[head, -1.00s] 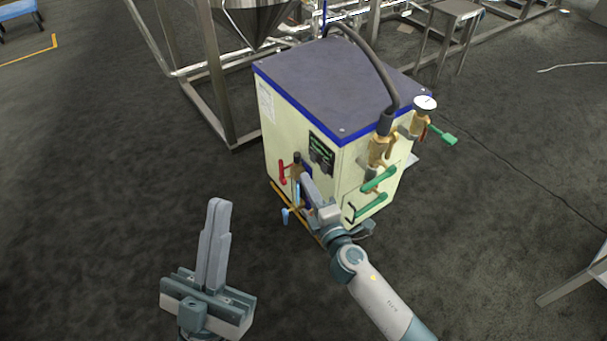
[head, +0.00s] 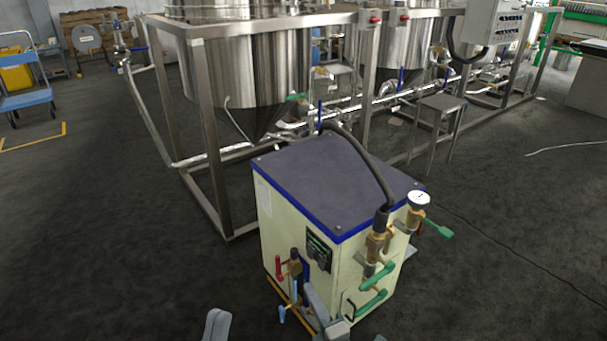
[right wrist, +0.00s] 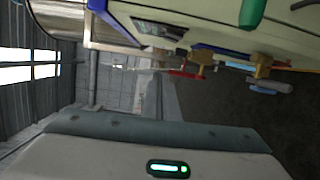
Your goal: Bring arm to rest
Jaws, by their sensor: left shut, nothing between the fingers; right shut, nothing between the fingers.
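My left gripper (head: 217,324) shows only its grey fingertips at the bottom edge of the head view, closed together and empty, apart from the cabinet to its right. My right gripper (head: 315,303) is low in front of the cream cabinet (head: 286,228), shut and empty, close to the blue-handled valve (head: 283,312) and below the dark display panel (head: 319,251). Whether it touches the cabinet I cannot tell. Most of both arms is below the picture. In the right wrist view, a red lever (right wrist: 187,73) and a green handle (right wrist: 252,12) show on the cabinet.
Green-handled brass valves (head: 372,302), a pressure gauge (head: 418,200) and a black hose (head: 362,160) stick out from the cabinet. A steel frame (head: 208,130) with tanks (head: 250,70) stands behind. A small steel stand (head: 437,104) is behind right. Floor left of the cabinet is clear.

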